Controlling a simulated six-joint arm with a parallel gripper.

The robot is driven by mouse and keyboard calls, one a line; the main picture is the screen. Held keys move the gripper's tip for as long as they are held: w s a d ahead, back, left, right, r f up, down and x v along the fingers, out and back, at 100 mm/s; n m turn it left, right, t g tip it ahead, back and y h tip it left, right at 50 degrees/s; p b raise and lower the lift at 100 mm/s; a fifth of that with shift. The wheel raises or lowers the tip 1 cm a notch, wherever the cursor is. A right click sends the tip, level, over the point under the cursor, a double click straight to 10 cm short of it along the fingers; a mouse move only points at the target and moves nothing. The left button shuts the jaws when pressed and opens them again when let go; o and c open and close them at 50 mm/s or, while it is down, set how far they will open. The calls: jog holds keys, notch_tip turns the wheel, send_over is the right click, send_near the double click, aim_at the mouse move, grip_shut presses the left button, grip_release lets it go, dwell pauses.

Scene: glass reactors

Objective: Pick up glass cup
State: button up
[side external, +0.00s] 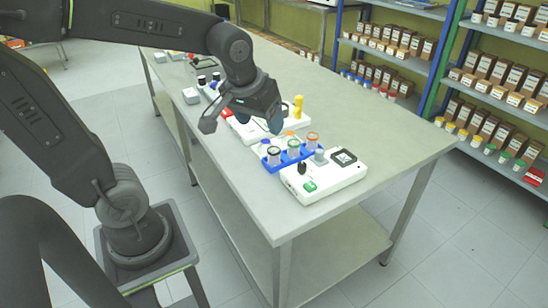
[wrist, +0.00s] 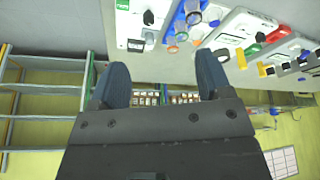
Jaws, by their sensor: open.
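Several small clear glass cups with coloured rims stand in a blue rack (side external: 286,161) on the bench. One has a dark rim (side external: 273,155), another has an orange rim (side external: 312,139). Which of them is the task's glass cup I cannot tell. In the wrist view the cups (wrist: 212,13) and the blue rack (wrist: 178,22) show at the top, beyond the fingers. My gripper (side external: 276,122) is above the bench, just behind and left of the rack in the side view. In the wrist view its two fingers (wrist: 163,82) are wide apart with nothing between them.
A white device (side external: 325,180) with a green button stands right beside the rack. Another white device (side external: 248,128) with a yellow part (side external: 298,107) lies behind, close to my gripper. The bench's right side (side external: 390,125) is clear. Shelves (side external: 500,100) with boxes stand farther right.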

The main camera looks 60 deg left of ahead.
aim_at(274, 150)
jog(key=w+a+f+n, duration=0.2)
jog(key=w+a+f, duration=0.1)
jog(key=f, duration=0.2)
jog(key=w+a+f+n+g, duration=0.1)
jog(key=w+a+f+n, duration=0.1)
jog(key=w+a+f, duration=0.1)
jog(key=w+a+f+n+g+y, duration=0.1)
jog(key=w+a+f+n, duration=0.1)
jog(key=w+a+f, duration=0.2)
jog(key=shift+s+x, duration=0.15)
jog(key=shift+x, duration=0.65)
jog(key=shift+s+x, duration=0.1)
jog(key=shift+x, duration=3.65)
jog(key=shift+s+a, duration=0.15)
jog(key=c, duration=0.9)
jog(key=shift+c, duration=0.3)
jog(key=shift+r, duration=0.15)
